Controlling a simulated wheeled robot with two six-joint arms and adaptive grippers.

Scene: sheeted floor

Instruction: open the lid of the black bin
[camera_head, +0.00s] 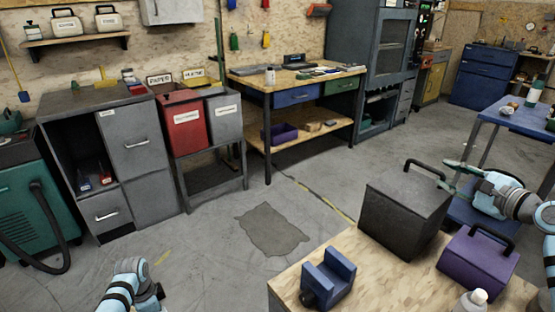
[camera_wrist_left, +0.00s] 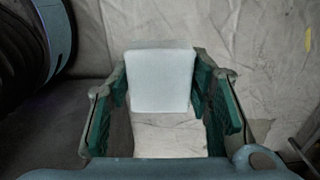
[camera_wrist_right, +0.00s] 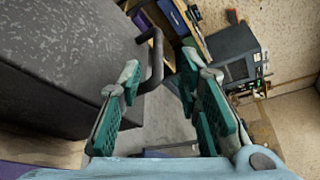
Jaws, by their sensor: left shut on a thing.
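The black bin (camera_head: 395,220) stands on the wooden table, its lid closed and its dark bar handle (camera_head: 409,166) on top. My right gripper (camera_head: 450,175) is open close beside the handle. In the right wrist view, the handle (camera_wrist_right: 155,60) shows between the spread fingers, nearer the left one; I cannot tell whether they touch. My left gripper (camera_wrist_left: 163,100) is shut on a pale white block (camera_wrist_left: 160,80), low at the left, away from the table.
On the wooden table (camera_head: 345,255), a purple box (camera_head: 478,262) with a handle stands right of the bin, a blue block-shaped holder (camera_head: 328,278) at front left, and a white-capped bottle (camera_head: 470,303) at the front edge. Red (camera_head: 187,125) and grey bins stand further back. Floor between is clear.

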